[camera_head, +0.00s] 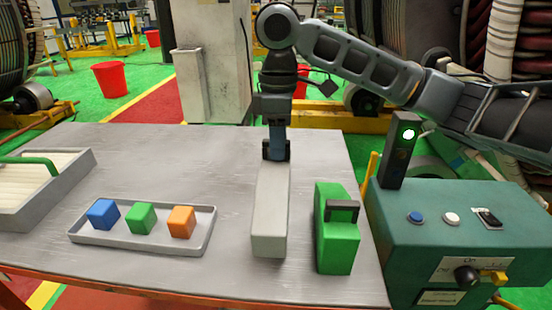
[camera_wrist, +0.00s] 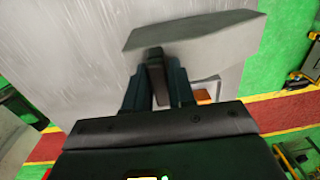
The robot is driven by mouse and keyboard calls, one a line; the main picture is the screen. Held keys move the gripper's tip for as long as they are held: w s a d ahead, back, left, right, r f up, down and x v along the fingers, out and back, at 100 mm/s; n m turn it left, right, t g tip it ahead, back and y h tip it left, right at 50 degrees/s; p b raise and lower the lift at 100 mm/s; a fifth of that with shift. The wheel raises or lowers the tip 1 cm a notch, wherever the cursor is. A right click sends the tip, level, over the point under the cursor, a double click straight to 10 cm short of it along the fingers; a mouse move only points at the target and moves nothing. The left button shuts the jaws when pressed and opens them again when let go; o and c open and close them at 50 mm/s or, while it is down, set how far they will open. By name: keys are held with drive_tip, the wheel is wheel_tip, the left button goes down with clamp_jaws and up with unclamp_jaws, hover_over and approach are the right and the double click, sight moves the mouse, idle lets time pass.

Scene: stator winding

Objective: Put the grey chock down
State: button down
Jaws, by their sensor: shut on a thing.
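The grey chock (camera_head: 270,215) is a long pale block at the middle of the table, left of a green block with a dark handle. My gripper (camera_head: 276,150) points down at the chock's far end and is shut on it. In the wrist view my gripper's fingers (camera_wrist: 155,80) close on a dark handle at the side of the chock (camera_wrist: 200,35). The chock's underside is hidden, so I cannot tell whether it touches the metal table (camera_head: 120,165).
The green block (camera_head: 336,252) stands close to the chock's right. A grey tray (camera_head: 95,241) with blue, green and orange cubes lies to the left. A teal control box (camera_head: 450,220) with a lit green lamp stands beyond the table's right edge. The table behind the tray is clear.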

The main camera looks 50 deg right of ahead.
drive_tip(key=shift+f, duration=1.9)
drive_tip(key=c, duration=1)
unclamp_jaws()
drive_tip(key=shift+f, duration=0.15)
drive_tip(key=shift+o, duration=0.2)
drive_tip(key=r, duration=1.2)
drive_tip(key=shift+w+d+r, duration=0.15)
drive_tip(key=shift+d, duration=0.1)
